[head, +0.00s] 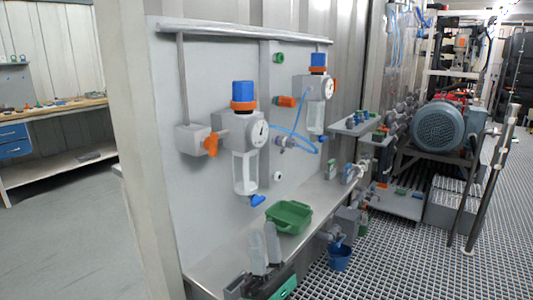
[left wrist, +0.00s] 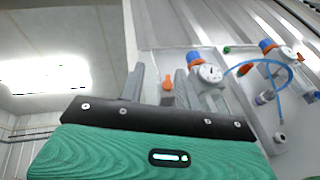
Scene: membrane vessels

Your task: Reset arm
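My left gripper (head: 264,240) shows at the bottom of the head view, in front of the shelf below the grey panel, with its grey fingers pointing up. In the left wrist view its two fingers (left wrist: 157,82) stand apart with nothing between them. The orange lever (left wrist: 168,81) seen through the gap is on the panel behind. The gripper's green body fills the lower part of that view. My right gripper is in neither view.
The panel (head: 185,90) carries two blue-topped regulators with gauges (head: 260,132) and an orange-handled valve (head: 211,144). A green tray (head: 289,217) sits on the shelf just beyond the gripper. A blue cup (head: 339,258) is to the right. Open floor (head: 65,235) lies left.

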